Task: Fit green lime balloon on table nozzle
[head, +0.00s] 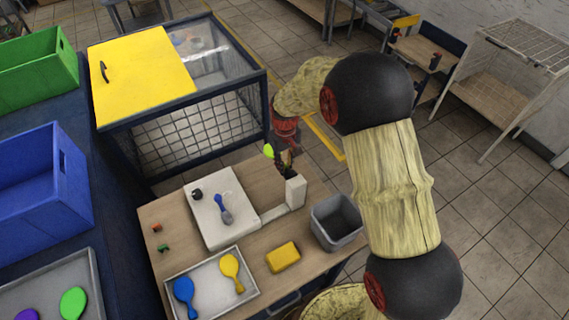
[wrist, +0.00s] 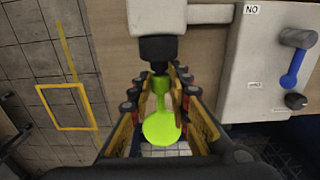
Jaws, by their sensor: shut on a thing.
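The lime green balloon (wrist: 160,127) is between the fingers of my gripper (wrist: 161,82), which is shut on it. Its round body points toward the wrist camera and its neck points at the table nozzle (wrist: 158,47). The nozzle is a black tip on a white block. The neck's end is right by the tip; I cannot tell whether it touches or is around it. In the head view the balloon (head: 268,150) shows beside my gripper (head: 285,162), just above the nozzle's white post (head: 296,190). The tip itself is hard to make out there.
A white panel (head: 207,228) with a blue lever (head: 221,204) and a black knob (head: 197,194) sits left of the post. A tray (head: 205,299) holds blue and yellow balloons. A yellow sponge-like block (head: 283,257) and a grey bin (head: 336,222) stand nearby.

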